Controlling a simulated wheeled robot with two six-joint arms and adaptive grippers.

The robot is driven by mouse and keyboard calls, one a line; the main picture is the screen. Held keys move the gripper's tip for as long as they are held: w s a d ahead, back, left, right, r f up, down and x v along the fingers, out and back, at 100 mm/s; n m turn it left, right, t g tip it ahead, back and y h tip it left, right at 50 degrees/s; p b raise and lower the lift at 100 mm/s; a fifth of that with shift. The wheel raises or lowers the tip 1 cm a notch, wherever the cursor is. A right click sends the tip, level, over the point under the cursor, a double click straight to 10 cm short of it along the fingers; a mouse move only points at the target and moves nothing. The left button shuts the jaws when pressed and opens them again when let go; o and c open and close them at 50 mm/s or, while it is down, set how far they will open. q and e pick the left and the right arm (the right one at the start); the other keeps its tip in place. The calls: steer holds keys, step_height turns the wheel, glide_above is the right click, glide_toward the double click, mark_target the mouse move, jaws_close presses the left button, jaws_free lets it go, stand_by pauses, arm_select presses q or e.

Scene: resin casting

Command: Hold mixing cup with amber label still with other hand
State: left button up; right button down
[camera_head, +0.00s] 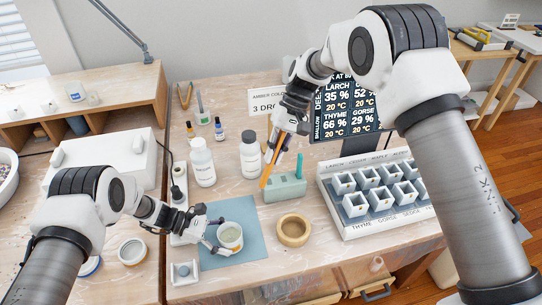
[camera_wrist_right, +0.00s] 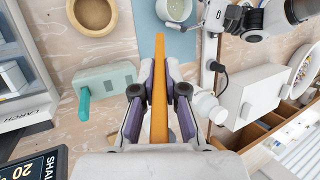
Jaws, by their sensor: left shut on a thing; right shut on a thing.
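The mixing cup (camera_head: 230,234) is white with an amber band low on its side and stands on the blue-grey mat (camera_head: 250,212). My left gripper (camera_head: 217,240) is shut on the cup's left side. In the right wrist view the cup (camera_wrist_right: 175,9) is partly cut off at the top edge, with the left gripper beside it. My right gripper (camera_head: 272,158) is shut on an amber-coloured stick (camera_head: 266,174), held tip down above the table behind the mat. The stick (camera_wrist_right: 160,90) runs lengthwise between the fingers in the right wrist view, apart from the cup.
A wooden ring-like bowl (camera_head: 293,230) stands right of the mat. A grey-green block (camera_head: 286,189) with a teal handle and white bottles (camera_head: 202,162) stand behind. A tray of several white pots (camera_head: 356,204) is at right. A white power strip (camera_head: 179,185) lies left of the mat.

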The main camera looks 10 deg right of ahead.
arm_select(q)
steer(key=o, duration=1.3)
steer(key=shift+o, duration=0.2)
